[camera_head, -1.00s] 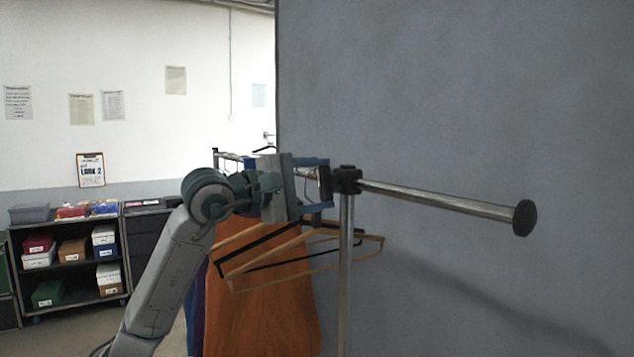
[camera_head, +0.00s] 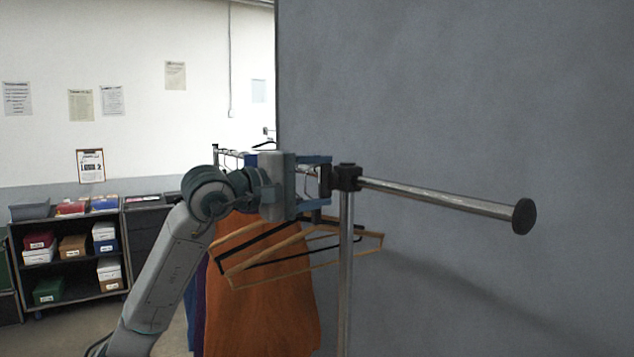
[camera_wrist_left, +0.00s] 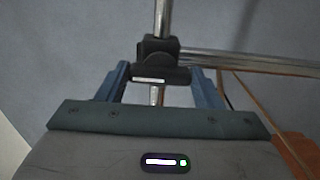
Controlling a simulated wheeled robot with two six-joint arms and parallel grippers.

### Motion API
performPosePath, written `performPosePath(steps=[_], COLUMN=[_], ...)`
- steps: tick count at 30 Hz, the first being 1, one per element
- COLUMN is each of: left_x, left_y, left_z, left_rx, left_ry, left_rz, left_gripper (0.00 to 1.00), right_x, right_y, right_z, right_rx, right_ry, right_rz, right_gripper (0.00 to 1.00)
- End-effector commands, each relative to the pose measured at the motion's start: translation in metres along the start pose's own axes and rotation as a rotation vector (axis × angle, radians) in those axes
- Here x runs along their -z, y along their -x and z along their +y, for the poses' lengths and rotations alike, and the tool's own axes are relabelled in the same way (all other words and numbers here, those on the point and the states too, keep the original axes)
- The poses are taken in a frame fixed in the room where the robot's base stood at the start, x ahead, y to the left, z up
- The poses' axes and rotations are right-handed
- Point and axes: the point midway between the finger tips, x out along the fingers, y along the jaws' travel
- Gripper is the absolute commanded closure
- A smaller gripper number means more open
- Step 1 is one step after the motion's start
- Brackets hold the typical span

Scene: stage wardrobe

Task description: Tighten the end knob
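The clothes rail's end clamp (camera_head: 347,178) is a black fitting on top of an upright metal post, with a horizontal bar running right. A black knob (camera_head: 325,180) sits on the clamp's left side, facing my left gripper (camera_head: 326,182). In the left wrist view the knob (camera_wrist_left: 162,76) is a wide black piece with a white mark, lying level between my two blue fingers (camera_wrist_left: 162,86). The fingers are spread, one on each side of it; narrow gaps seem to show, and contact is unclear. My right gripper is not in view.
The metal bar (camera_head: 440,197) ends in a round black cap (camera_head: 523,216). Wooden hangers (camera_head: 300,262) and an orange garment (camera_head: 262,300) hang just below my gripper. A grey wall panel (camera_head: 470,90) stands behind. Shelves with boxes (camera_head: 72,260) are at the far left.

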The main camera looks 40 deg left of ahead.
Motion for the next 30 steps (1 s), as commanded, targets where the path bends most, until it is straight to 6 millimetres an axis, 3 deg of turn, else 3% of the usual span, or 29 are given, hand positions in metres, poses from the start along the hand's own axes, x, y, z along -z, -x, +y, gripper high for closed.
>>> performPosePath(steps=[1, 3, 14, 23, 30], left_x=[-0.001, -0.001, 0.0, 0.0, 0.0], left_y=[0.0, 0.0, 0.002, 0.03, 0.058], left_z=[-0.002, -0.001, -0.001, -0.005, -0.004], left_rx=[0.003, 0.003, 0.001, 0.002, 0.002], left_ry=[-0.002, -0.001, -0.002, -0.005, -0.003], left_rz=[-0.001, -0.001, 0.001, 0.004, 0.003], left_gripper=[0.32, 0.18, 0.18, 0.18, 0.18], right_x=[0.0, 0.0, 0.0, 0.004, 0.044], right_y=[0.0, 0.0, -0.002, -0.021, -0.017], right_z=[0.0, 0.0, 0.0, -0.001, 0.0], right_rx=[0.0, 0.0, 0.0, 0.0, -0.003], right_ry=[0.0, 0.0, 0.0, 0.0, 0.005], right_rz=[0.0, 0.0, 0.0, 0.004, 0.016], right_gripper=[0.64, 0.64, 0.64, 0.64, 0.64])
